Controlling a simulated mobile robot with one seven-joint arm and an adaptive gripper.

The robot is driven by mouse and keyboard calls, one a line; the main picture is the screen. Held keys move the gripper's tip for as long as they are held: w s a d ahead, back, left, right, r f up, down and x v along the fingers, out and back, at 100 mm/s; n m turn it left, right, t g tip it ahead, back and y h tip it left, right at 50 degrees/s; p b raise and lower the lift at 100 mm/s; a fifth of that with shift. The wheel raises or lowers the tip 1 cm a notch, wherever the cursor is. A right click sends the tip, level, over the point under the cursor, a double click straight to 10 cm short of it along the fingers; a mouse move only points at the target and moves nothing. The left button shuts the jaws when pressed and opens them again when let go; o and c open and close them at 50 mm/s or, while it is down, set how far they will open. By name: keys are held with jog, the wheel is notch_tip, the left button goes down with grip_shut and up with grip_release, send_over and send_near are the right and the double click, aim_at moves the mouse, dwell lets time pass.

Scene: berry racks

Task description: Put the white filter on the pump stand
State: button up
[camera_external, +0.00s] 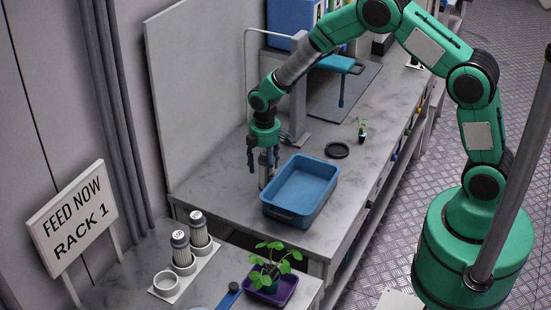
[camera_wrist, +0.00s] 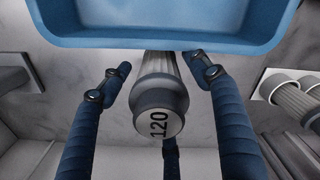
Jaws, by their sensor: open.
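A pale ribbed filter (camera_wrist: 157,65) with a grey cap marked 120 stands on the bench beside the blue tub; it also shows in the outside view (camera_external: 265,173). My gripper (camera_external: 263,166) points down over it. In the wrist view its blue fingers (camera_wrist: 160,75) are spread around the filter, with gaps at the sides, so it is open. A white stand (camera_external: 185,271) on the near table holds two pale filters with dark caps (camera_external: 190,240) and an empty white ring cup (camera_external: 166,282). I cannot tell whether this is the pump stand.
The blue tub (camera_external: 301,215) is close to my gripper's right. A black round lid (camera_external: 337,150) and small green bottle (camera_external: 362,130) lie behind it. A potted plant (camera_external: 272,262) in a purple tray and a sign (camera_external: 75,219) are at the near table.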

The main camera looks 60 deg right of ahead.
aim_at(265, 153)
jog(key=shift+a+f, duration=0.1)
jog(key=shift+f, duration=1.85)
jog(key=c, duration=1.3)
jog(key=shift+c, duration=0.4)
jog(key=shift+r, duration=5.05)
jog(key=m, duration=0.1)
jog(key=a+m, duration=0.1)
jog(key=m, duration=0.1)
jog(key=a+m, duration=0.1)
jog(key=m, duration=0.1)
jog(key=shift+s+a+r, duration=0.1)
jog(key=shift+s+r, duration=0.1)
jog(key=shift+r, duration=0.15)
jog(key=shift+s+a+r+m, duration=0.15)
jog(key=shift+a+m, duration=0.25)
jog(key=shift+m, duration=0.6)
jog(key=shift+a+r+m, duration=0.1)
jog(key=shift+a+m, duration=0.25)
jog(key=shift+m, duration=0.65)
